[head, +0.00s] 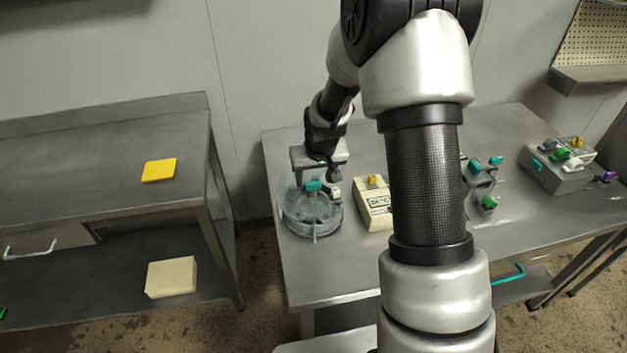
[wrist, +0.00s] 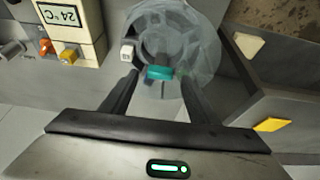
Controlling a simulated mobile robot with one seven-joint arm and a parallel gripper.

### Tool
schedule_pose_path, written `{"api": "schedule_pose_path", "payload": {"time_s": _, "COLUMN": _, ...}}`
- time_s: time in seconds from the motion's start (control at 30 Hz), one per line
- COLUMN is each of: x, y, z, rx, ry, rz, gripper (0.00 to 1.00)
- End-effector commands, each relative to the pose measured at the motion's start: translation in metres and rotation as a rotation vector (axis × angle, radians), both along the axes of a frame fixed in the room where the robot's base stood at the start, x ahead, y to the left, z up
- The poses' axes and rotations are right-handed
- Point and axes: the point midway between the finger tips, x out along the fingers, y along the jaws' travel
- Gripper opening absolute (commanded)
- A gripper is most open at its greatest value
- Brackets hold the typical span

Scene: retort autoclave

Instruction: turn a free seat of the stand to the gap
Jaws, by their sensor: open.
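The stand (head: 297,222) is a round, clear, grey-tinted drum on the metal table; it also shows in the wrist view (wrist: 205,45). A teal handle (head: 313,185) stands up from it, and it shows in the wrist view (wrist: 159,72). A small white block (head: 336,193) is at the stand's edge, seen also in the wrist view (wrist: 127,53). My gripper (head: 322,175) is above the stand, pointing down. In the wrist view its fingers (wrist: 159,78) are apart, with the teal handle between them and no clear contact. The stand's seats and gap are hard to make out.
A cream display box (head: 378,213) stands close right of the stand. Grey fixtures with teal and green knobs (head: 482,180) and a grey knobbed box (head: 560,170) are farther right. A separate bench (head: 90,160) with a yellow block (head: 159,170) is at left.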

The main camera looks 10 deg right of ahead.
Motion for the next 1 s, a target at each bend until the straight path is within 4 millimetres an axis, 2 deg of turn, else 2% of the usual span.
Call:
{"api": "schedule_pose_path", "payload": {"time_s": 0.2, "x": 0.008, "y": 0.0, "z": -0.02, "rx": 0.0, "ry": 0.0, "rz": 0.0, "gripper": 0.55}}
{"api": "schedule_pose_path", "payload": {"time_s": 0.53, "x": 0.01, "y": 0.0, "z": -0.022, "rx": 0.0, "ry": -0.001, "rz": 0.0, "gripper": 0.55}}
{"api": "schedule_pose_path", "payload": {"time_s": 0.87, "x": 0.01, "y": 0.0, "z": -0.022, "rx": 0.0, "ry": -0.001, "rz": 0.0, "gripper": 0.0}}
{"api": "schedule_pose_path", "payload": {"time_s": 1.0, "x": 0.009, "y": 0.0, "z": -0.022, "rx": 0.0, "ry": -0.001, "rz": 0.001, "gripper": 0.0}}
